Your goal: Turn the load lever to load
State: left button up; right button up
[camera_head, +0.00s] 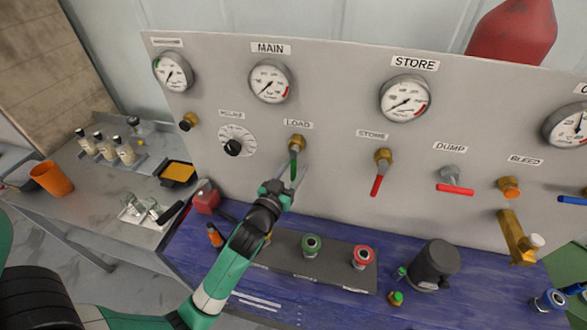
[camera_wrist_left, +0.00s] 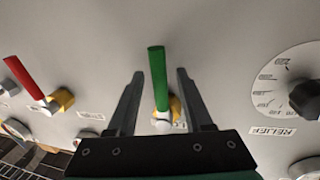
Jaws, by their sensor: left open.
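The load lever (camera_head: 293,170) has a green handle on a brass valve body, under the LOAD label on the grey panel, and its handle hangs downward. In the left wrist view the green handle (camera_wrist_left: 158,78) stands between my two fingers, with a gap on each side. My left gripper (camera_head: 291,172) is open at the lever, with its fingers straddling the handle; it also shows in the left wrist view (camera_wrist_left: 160,92). I cannot tell how deep the handle sits between the fingers. My right gripper is not in view.
The relief dial (camera_head: 233,147) is left of the load lever, and the red store lever (camera_head: 377,185) is to its right. The red dump lever (camera_head: 455,189) is farther right.

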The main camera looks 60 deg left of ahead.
pick_arm(q)
grip_shut()
dwell(1.4)
